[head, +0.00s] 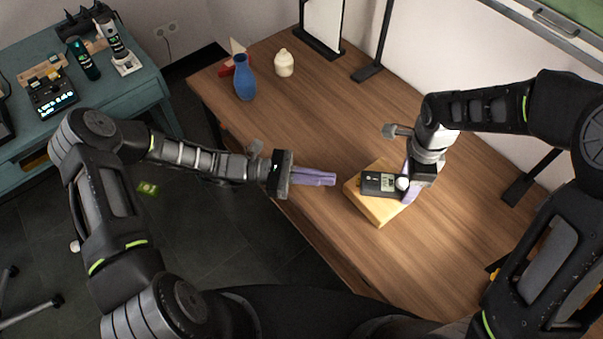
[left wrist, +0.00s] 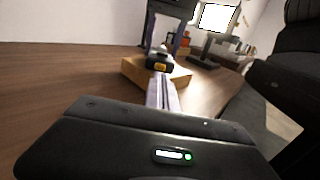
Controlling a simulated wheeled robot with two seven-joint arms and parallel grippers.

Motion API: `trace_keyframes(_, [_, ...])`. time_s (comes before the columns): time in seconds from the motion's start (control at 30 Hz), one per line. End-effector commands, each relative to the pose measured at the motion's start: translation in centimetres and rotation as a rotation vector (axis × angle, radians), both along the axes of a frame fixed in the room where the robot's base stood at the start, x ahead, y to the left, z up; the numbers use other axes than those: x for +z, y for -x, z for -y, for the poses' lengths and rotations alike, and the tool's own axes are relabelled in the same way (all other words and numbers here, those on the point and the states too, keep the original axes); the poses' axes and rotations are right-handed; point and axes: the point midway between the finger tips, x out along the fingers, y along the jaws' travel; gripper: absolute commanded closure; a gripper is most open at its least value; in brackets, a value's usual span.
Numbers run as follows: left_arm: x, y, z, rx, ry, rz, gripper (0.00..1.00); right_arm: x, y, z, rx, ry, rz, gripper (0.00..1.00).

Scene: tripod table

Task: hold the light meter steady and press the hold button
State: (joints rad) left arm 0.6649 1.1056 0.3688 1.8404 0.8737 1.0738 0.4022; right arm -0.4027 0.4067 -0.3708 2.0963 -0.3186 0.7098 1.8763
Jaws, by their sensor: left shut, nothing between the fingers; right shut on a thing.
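The light meter (head: 376,184) is a dark box with a small display and a white dome, resting on a pale wooden block (head: 378,213) on the table. My right gripper (head: 406,188) is shut on the light meter at its dome end. My left gripper (head: 333,179) is shut and empty, its lilac fingers pointing right and stopping a little short of the block. In the left wrist view the light meter (left wrist: 158,64) shows a yellow patch on its near end, just beyond my left fingertips (left wrist: 160,76). I cannot tell which part is the hold button.
The wooden table (head: 300,115) has clear room around the block. A blue vase (head: 244,78), a cream jar (head: 284,63) and a red object (head: 227,69) stand at its far left end. Dark stands line the wall side. A teal bench (head: 130,92) with instruments stands apart at left.

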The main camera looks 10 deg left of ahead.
Motion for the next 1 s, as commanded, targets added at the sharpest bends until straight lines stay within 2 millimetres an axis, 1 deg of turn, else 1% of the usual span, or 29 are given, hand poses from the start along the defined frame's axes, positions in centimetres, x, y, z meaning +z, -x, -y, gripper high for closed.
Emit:
trace_keyframes(0.03, [0.1, 0.1, 1.1, -0.004, 0.002, -0.001, 1.00, 0.0, 0.0, 0.0, 0.000, 0.000, 0.000, 0.92])
trace_keyframes(0.1, [0.0, 0.1, 2.2, -0.003, 0.001, -0.002, 1.00, 0.0, 0.0, 0.0, 0.000, 0.000, 0.000, 0.92])
trace_keyframes(0.2, [0.0, 0.1, 3.5, -0.002, 0.000, -0.001, 1.00, 0.0, 0.0, 0.0, 0.000, 0.000, 0.000, 0.92])
trace_keyframes(0.3, [0.0, 0.0, 4.3, -0.002, 0.000, 0.000, 1.00, 0.0, 0.0, 0.0, 0.000, 0.000, 0.000, 0.92])
trace_keyframes(0.43, [0.0, 0.0, 4.7, 0.000, -0.001, 0.000, 1.00, 0.0, 0.0, 0.0, 0.000, 0.000, 0.000, 0.92])
trace_keyframes(0.7, [0.0, 0.0, 4.7, 0.000, -0.001, 0.000, 1.00, 0.0, 0.0, 0.0, 0.000, 0.000, 0.000, 0.92])
trace_keyframes(0.77, [0.0, 0.0, 5.1, -0.001, 0.000, 0.000, 1.00, 0.0, 0.0, 0.0, 0.000, 0.000, 0.000, 0.92])
trace_keyframes(0.9, [0.0, 0.1, 6.5, -0.003, 0.000, 0.000, 1.00, 0.0, 0.0, -0.1, 0.001, -0.001, 0.001, 0.92])
trace_keyframes(1.0, [0.1, 0.1, 6.6, -0.003, 0.000, 0.000, 1.00, 0.0, 0.0, -0.3, 0.003, -0.003, 0.001, 0.92])
